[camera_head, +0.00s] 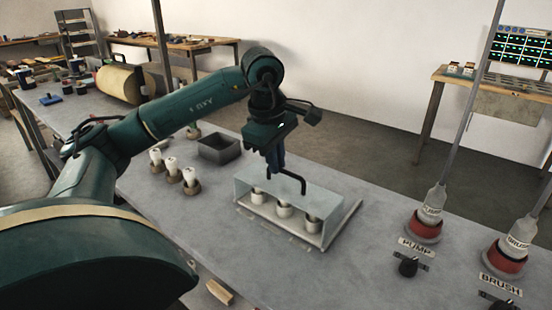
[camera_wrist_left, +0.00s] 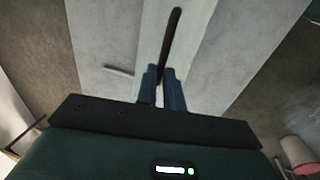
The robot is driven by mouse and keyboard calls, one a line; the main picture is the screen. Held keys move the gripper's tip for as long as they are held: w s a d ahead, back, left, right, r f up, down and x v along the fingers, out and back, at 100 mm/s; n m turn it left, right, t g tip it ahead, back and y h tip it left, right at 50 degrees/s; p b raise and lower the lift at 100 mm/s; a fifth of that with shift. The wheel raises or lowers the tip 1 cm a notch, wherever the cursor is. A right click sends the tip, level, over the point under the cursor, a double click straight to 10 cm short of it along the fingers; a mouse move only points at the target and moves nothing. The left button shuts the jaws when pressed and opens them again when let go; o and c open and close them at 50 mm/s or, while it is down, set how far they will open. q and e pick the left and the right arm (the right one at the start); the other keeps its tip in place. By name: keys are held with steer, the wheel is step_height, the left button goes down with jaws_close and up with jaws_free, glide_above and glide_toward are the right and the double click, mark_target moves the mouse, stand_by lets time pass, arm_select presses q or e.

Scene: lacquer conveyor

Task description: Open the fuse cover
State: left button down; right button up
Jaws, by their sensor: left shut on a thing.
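The fuse cover (camera_head: 268,189) is a clear box on a pale base plate (camera_head: 325,240) in the head view, standing over three white fuses (camera_head: 284,211). It looks down over them. A black bent handle (camera_head: 299,180) rises at its back edge; in the wrist view it is a dark bar (camera_wrist_left: 172,35). My left gripper (camera_head: 276,166) comes down from above and is shut on the handle; its blue fingers (camera_wrist_left: 162,88) pinch the bar in the wrist view. The exact grip point is partly hidden by the fingers. My right gripper is in neither view.
Several fuses in round holders (camera_head: 173,170) and a grey open bin (camera_head: 220,149) stand left of the cover. The PUMP (camera_head: 425,227) and BRUSH (camera_head: 505,258) red-based posts with black knobs stand at the right. The bench between is clear.

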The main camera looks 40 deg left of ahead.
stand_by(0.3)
arm_select(q)
steer(key=shift+w+r, duration=0.15)
steer(key=shift+w, duration=0.1)
steer(key=w+a+p, duration=0.1)
steer(key=w+p, duration=0.5)
steer(key=w, duration=0.4)
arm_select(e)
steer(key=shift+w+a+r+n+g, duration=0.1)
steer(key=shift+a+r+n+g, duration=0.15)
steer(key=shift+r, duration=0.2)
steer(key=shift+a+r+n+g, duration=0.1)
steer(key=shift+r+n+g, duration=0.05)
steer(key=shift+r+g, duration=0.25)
arm_select(q)
steer(key=shift+a, duration=0.1)
steer(key=c, duration=1.6)
jaws_free()
steer(key=shift+w, duration=0.15)
steer(key=shift+o, duration=0.4)
